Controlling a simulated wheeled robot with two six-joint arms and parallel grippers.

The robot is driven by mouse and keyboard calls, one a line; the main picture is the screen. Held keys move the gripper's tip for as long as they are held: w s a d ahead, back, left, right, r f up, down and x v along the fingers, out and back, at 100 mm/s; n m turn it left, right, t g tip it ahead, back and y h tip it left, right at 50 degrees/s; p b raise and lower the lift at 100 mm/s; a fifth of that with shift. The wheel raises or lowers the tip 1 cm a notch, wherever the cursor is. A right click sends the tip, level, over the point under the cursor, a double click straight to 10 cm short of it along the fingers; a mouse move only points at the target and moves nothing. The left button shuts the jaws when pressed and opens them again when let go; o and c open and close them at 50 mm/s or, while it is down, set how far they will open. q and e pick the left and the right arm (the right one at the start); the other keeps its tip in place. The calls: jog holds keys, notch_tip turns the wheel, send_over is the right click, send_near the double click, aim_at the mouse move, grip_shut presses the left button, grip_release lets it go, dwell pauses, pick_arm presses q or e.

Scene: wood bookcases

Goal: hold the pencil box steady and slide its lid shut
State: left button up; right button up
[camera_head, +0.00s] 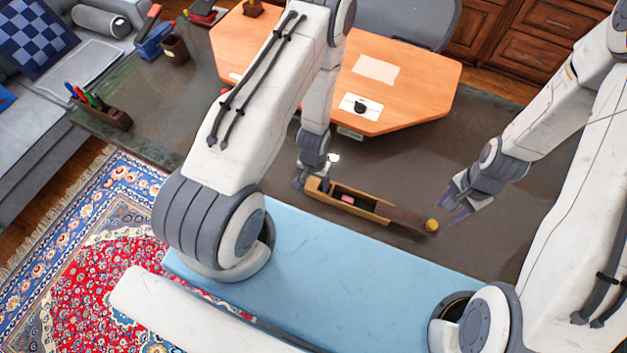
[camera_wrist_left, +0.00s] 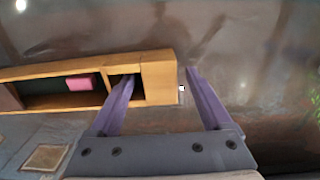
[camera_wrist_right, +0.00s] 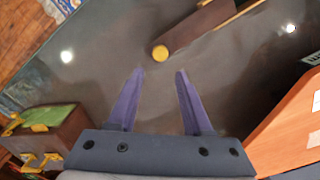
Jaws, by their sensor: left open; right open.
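The pencil box (camera_head: 318,190) is a long light-wood box on the dark tabletop. Its dark brown lid (camera_head: 408,217) sticks out of the right end, with a yellow knob (camera_head: 432,225) at its tip. The box is partly open, with a pink eraser (camera_wrist_left: 80,82) inside. My left gripper (camera_head: 303,184) is open at the box's left end. In the left wrist view its fingers (camera_wrist_left: 158,74) lie either side of the end block (camera_wrist_left: 159,78); contact cannot be told. My right gripper (camera_wrist_right: 160,73) is open and empty, its fingertips just short of the knob (camera_wrist_right: 160,53).
An orange wooden desk board (camera_head: 430,85) with paper and a small black item lies behind the box. A light-blue mat (camera_head: 330,275) lies in front. A pen holder (camera_head: 105,112) and cups stand far left. The dark tabletop around the box is mostly clear.

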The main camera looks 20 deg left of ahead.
pick_arm(q)
grip_shut()
pick_arm(e)
grip_shut()
jog(key=w+d+f+m+g+y, duration=0.25)
jog(key=d+m+y, duration=0.6)
jog(key=d, duration=0.65)
jog(key=shift+n+t, duration=0.35)
jog(key=x, duration=1)
jog(key=shift+w+a+f, duration=0.1)
jog(key=shift+w+f, duration=0.15)
jog(key=shift+s+a+r, duration=0.1)
jog(key=shift+s+a, duration=0.1)
jog(key=shift+a, duration=1)
jog(key=shift+s+a, duration=0.15)
jog(key=shift+a, duration=0.5)
